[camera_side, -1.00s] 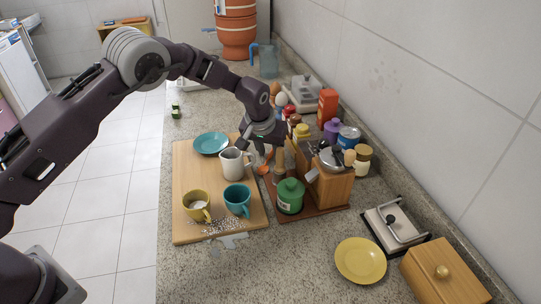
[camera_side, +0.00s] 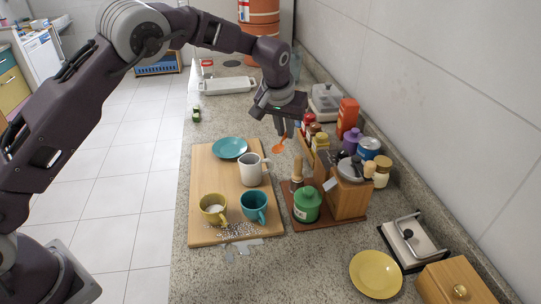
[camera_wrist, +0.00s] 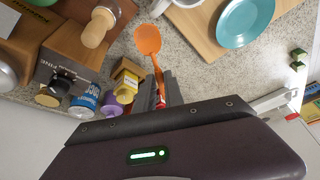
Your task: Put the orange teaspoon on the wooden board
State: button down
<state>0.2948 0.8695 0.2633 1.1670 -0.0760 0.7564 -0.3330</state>
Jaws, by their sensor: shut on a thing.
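The orange teaspoon (camera_side: 279,144) hangs from my gripper (camera_side: 287,128), which is shut on its handle. The spoon is above the counter, with its bowl pointing down, just right of the wooden board's far right corner. In the wrist view the spoon's bowl (camera_wrist: 148,40) sticks out beyond my gripper's fingers (camera_wrist: 157,92). The wooden board (camera_side: 205,178) lies flat on the counter. It holds a teal plate (camera_side: 229,148), a white mug (camera_side: 251,169), a yellow mug (camera_side: 213,208) and a teal mug (camera_side: 254,205).
A green jar (camera_side: 307,206) and a wooden block (camera_side: 347,196) stand right of the board. Several jars and an orange box (camera_side: 347,117) line the wall. A yellow plate (camera_side: 376,273) lies at the front right. The board's left strip is bare.

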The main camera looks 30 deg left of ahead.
aim_at(202, 182)
jog(key=s+a+r+n+g+y, duration=0.1)
jog(key=s+a+n+y, duration=0.15)
jog(key=s+a, duration=0.5)
jog(key=s+a+r+n+g+y, duration=0.1)
jog(key=s+a+n, duration=0.35)
jog(key=s, duration=0.65)
jog(key=shift+m+h, duration=0.25)
jog(key=shift+m, duration=0.25)
jog(key=f, duration=1)
jog(key=shift+s+a, duration=0.15)
jog(key=shift+s, duration=0.15)
jog(key=shift+f, duration=0.1)
